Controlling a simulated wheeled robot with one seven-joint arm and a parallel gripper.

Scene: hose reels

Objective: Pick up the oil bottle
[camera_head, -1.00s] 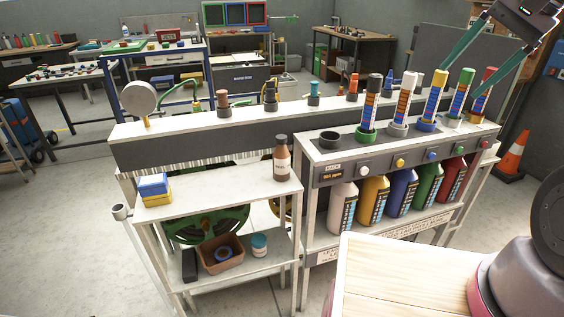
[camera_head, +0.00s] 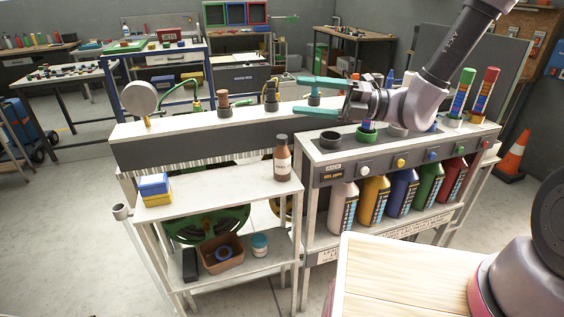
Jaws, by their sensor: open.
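A brown bottle with a dark cap and a pale label (camera_head: 282,160) stands upright on the right end of the white cart's top shelf (camera_head: 225,190). It looks like the oil bottle. My gripper (camera_head: 297,94) is open and empty, its two teal fingers pointing left. In the picture it is above the bottle and a little to its right, clearly apart from it. My arm hides several of the tall striped tubes on the dispenser rack.
Blue and yellow boxes (camera_head: 154,190) sit at the shelf's left end. The rack (camera_head: 345,151) beside the bottle holds several coloured jugs below. A long white ledge (camera_head: 195,129) with hose fittings runs behind. The shelf's middle is bare.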

